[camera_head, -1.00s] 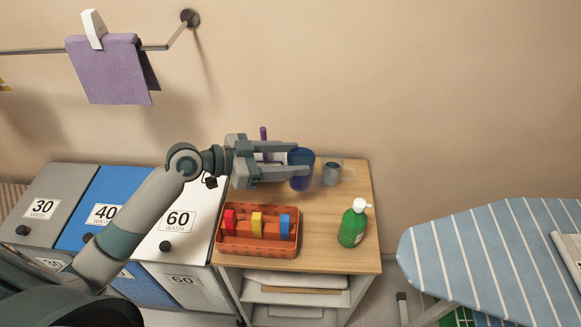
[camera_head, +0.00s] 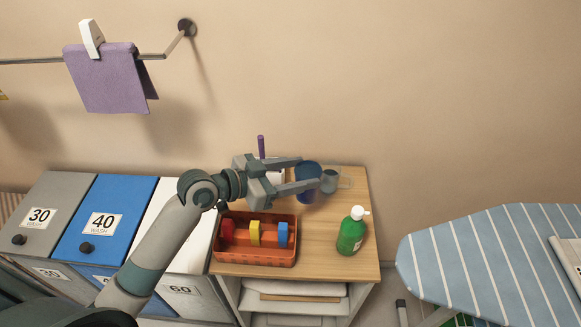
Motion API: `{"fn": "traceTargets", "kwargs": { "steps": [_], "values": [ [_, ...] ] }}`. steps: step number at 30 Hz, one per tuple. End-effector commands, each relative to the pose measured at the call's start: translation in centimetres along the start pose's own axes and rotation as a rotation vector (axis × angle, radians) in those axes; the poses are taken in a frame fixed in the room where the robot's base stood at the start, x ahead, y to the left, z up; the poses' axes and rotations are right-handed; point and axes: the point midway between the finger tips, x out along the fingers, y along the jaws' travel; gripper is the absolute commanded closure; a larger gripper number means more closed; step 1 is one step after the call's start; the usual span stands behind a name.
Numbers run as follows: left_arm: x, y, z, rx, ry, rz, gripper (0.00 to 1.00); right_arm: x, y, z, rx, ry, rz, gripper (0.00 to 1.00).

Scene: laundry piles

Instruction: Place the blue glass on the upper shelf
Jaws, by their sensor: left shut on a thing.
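The blue glass (camera_head: 308,178) is at the back of the wooden cart top. My left gripper (camera_head: 308,173) comes in from the left with its two fingers around the glass and is shut on it. The glass looks slightly tilted, and whether it touches the top cannot be told. The cart (camera_head: 325,262) has lower shelves (camera_head: 295,306) with pale folded items. No separate upper shelf can be made out. My right gripper is not in view.
An orange basket (camera_head: 252,257) with coloured blocks and a green bottle (camera_head: 350,235) stand in front. A purple stick (camera_head: 261,147) rises behind my gripper. A striped ironing board (camera_head: 455,262) is at the right.

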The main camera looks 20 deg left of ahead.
Motion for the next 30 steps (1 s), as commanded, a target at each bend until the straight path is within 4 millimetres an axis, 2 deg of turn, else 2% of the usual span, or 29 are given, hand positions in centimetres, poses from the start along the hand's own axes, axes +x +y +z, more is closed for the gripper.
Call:
{"fn": "traceTargets", "kwargs": {
  "steps": [3,8,18,24,30],
  "values": [
    [0.5,0.7,-0.2,-0.036,0.008,-0.098,0.94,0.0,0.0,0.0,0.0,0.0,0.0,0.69],
    [0.1,0.5,-0.6,-0.089,0.007,-0.261,0.94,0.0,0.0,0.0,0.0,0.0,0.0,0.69],
    [-3.5,-1.1,-1.0,-0.194,0.004,-0.607,0.94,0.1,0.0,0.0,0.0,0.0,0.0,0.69],
    [-5.0,-1.6,-0.9,-0.219,0.003,-0.703,0.94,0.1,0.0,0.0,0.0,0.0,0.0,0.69],
    [-5.2,-1.7,-0.9,-0.221,0.001,-0.717,0.94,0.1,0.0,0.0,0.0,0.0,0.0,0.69]
  ]
}}
